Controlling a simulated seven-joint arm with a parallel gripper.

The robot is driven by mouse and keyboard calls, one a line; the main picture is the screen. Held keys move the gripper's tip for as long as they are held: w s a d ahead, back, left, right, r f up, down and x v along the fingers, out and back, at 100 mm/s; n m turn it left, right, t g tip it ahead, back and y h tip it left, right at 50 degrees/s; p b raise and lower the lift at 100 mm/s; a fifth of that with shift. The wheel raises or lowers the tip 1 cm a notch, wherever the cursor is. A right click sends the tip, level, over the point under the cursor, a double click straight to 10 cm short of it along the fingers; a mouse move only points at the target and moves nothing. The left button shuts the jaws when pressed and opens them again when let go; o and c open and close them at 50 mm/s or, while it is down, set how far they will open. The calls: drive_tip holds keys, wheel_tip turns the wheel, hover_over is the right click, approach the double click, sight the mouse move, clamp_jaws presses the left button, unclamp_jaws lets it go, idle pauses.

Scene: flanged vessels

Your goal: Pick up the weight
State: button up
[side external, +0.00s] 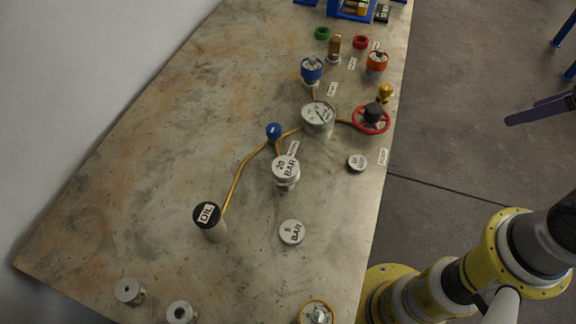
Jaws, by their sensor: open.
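Three pale round weights with BAR labels are on the metal table. The one marked 20 BAR (285,167) sits raised on a post near the table's middle. Another BAR disc (292,232) lies flat in front of it. A smaller BAR disc (357,162) lies to the right, near the table edge. A purple bar that looks like part of my gripper (538,110) enters from the right edge, over the floor and well away from the weights. Its jaws are open and nothing shows in them; most of it is out of frame.
A pressure gauge (318,118), red handwheel (371,119), blue knob (274,130) and black OIL cap (207,214) are linked by yellow pipes. Metal cylinders (129,291) stand at the front left. Capped fittings (312,70) are at the back. The table's left side is bare.

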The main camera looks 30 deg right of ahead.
drive_tip(key=shift+o, duration=1.4)
